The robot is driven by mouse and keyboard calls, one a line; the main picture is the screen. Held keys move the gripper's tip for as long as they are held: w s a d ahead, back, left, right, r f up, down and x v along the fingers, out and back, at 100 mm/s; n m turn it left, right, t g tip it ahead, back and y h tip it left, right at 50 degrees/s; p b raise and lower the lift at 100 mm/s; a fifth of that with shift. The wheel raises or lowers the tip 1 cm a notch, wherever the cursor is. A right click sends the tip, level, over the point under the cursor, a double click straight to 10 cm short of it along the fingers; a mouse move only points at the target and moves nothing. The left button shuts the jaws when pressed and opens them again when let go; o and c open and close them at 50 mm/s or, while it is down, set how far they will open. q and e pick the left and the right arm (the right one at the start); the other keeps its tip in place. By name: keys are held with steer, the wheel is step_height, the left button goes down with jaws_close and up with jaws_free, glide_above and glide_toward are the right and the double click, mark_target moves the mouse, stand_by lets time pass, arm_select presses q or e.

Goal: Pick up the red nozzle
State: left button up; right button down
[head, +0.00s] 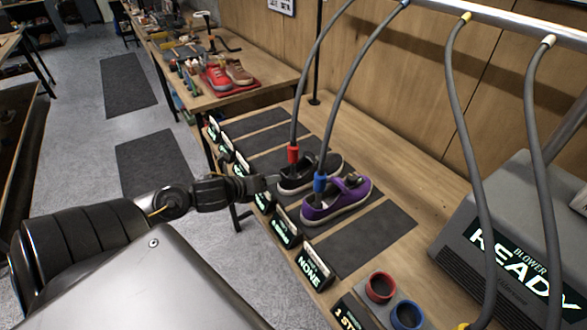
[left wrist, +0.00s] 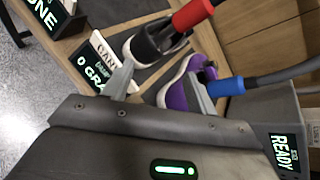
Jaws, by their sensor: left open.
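The red nozzle (head: 292,154) is on the end of a grey hose and stands upright in the opening of a black shoe (head: 325,164). In the left wrist view the red nozzle (left wrist: 191,15) is near the top, above the black shoe (left wrist: 142,46). My left gripper (head: 270,183) is open, just left of the black shoe. Its two fingers show in the left wrist view (left wrist: 160,88), with the red nozzle beyond them and not between them. My right gripper is not in view.
A blue nozzle (head: 320,183) stands in a purple shoe (head: 345,200) close beside the black one. Lit label signs (head: 285,232) line the table's front edge. A grey blower (head: 520,230) and red and blue round holders (head: 381,287) stand at the right.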

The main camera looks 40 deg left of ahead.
mark_target(289, 150)
arm_select(q)
steer(key=w+r+m, duration=0.1)
steer(key=w+m, duration=0.2)
steer(key=w+a+r+m+h+p, duration=0.1)
steer(key=w+r+m, duration=0.1)
steer(key=m, duration=0.1)
steer(key=w+r+m+t+h, duration=0.1)
steer(key=w+r+m, duration=0.1)
steer(key=w, duration=0.1)
steer(key=shift+w+a+r+m, duration=0.1)
steer(key=shift+w+a+m, duration=0.15)
steer(key=shift+w+m, duration=0.15)
steer(key=shift+w+d+f, duration=0.1)
steer(key=shift+w+f, duration=0.15)
steer(key=shift+w, duration=0.05)
steer(key=shift+w+p, duration=0.4)
steer(key=shift+p, duration=0.3)
steer(key=p+x, duration=0.1)
steer(key=x, duration=0.2)
steer(key=shift+w+f+p, duration=0.25)
steer(key=shift+f+p, duration=0.05)
steer(key=shift+p, duration=0.1)
steer(key=shift+w+d+f, duration=0.1)
steer(key=shift+w+f, duration=0.2)
steer(key=shift+w, duration=0.05)
